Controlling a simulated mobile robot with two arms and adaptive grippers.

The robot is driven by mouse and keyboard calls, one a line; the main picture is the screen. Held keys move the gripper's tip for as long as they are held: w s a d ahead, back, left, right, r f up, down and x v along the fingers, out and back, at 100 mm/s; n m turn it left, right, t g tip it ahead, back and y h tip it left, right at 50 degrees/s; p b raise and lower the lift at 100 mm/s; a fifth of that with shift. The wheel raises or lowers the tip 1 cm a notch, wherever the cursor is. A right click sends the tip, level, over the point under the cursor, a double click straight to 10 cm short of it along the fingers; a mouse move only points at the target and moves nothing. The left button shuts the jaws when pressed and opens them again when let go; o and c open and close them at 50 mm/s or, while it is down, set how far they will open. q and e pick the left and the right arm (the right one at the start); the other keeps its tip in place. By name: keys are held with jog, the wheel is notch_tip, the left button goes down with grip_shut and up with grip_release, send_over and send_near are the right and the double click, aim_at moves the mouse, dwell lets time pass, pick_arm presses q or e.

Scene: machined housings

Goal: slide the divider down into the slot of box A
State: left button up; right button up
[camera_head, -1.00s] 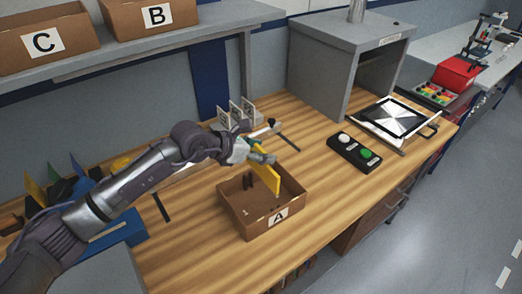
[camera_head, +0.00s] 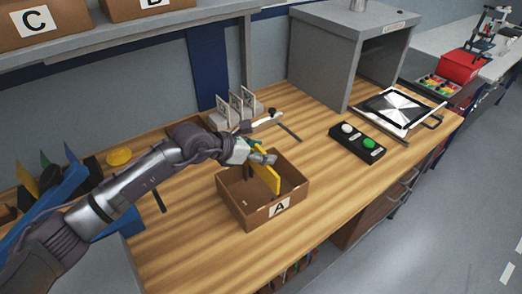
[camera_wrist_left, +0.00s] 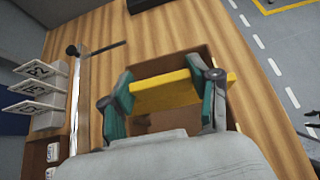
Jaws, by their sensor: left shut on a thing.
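The yellow divider (camera_head: 266,178) is upright, partly inside box A, with its upper part above the rim in the head view. Box A (camera_head: 262,217) is an open brown box on the wooden bench, with a white "A" label on its front. My left gripper (camera_head: 262,158) is shut on the divider near its top, above the box. In the left wrist view the divider (camera_wrist_left: 166,92) lies between the two green-padded fingers. The slot itself and the divider's lower edge cannot be made out clearly. My right gripper is not in view.
A black button box (camera_head: 357,143) with white and green buttons stands right of box A. A grey rack with labelled plates (camera_head: 238,108) stands behind. A blue holder with dividers (camera_head: 50,200) is at the left. The bench front right of box A is clear.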

aim_at(260, 172)
pick_arm(q)
jog(key=shift+b, duration=0.55)
dwell(1.3)
jog(key=shift+f+b, duration=3.4)
jog(key=shift+f, duration=0.75)
jog(key=o, duration=1.3)
jog(key=shift+o, duration=0.2)
jog(key=v, duration=1.2)
jog(key=shift+r, duration=0.15)
